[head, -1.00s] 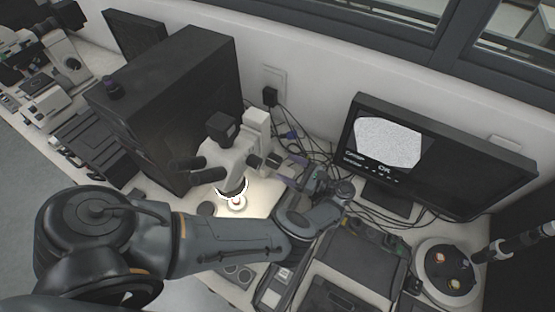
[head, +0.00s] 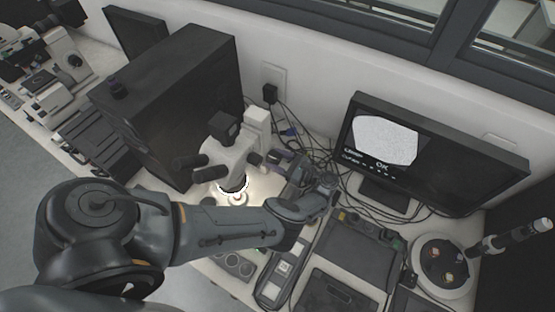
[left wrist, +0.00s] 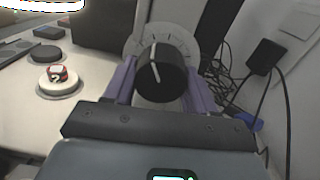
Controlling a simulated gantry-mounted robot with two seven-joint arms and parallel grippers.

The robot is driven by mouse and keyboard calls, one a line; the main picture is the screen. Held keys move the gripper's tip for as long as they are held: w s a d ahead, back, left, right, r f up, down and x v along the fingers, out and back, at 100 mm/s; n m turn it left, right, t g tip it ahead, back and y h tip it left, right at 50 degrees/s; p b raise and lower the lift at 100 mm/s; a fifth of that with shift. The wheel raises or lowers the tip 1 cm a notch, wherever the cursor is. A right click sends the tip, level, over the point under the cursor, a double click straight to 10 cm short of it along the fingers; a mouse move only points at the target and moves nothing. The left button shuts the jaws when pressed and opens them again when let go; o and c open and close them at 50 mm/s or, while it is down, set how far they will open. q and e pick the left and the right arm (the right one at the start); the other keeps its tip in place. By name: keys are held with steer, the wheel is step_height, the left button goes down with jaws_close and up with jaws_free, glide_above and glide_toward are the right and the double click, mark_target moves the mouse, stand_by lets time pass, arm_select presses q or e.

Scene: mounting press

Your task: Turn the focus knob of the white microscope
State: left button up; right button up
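The white microscope (head: 232,160) stands in front of the black cabinet, its stage lit. In the left wrist view its black focus knob (left wrist: 160,75) has a white line, with a pale marked dial (left wrist: 150,35) behind it. My left gripper (head: 278,160) is at the microscope's right side. Whether a fingertip touches the knob is hard to tell. My right gripper is not in view.
A white disc with a red-marked sample (left wrist: 58,80) lies on the stage area. The black cabinet (head: 165,100) is behind to the left, a monitor (head: 450,165) to the right. Loose cables (left wrist: 225,75) and a black plug (left wrist: 266,60) are near the gripper's right side.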

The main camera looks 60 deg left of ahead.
arm_select(q)
steer(key=c, duration=0.3)
steer(key=shift+m, duration=0.4)
steer(key=o, duration=1)
steer(key=b+v, duration=0.5)
steer(key=v, duration=0.5)
steer(key=shift+w+d+b, duration=0.25)
steer(key=shift+d+b, duration=0.05)
steer(key=shift+b, duration=0.05)
stand_by(0.5)
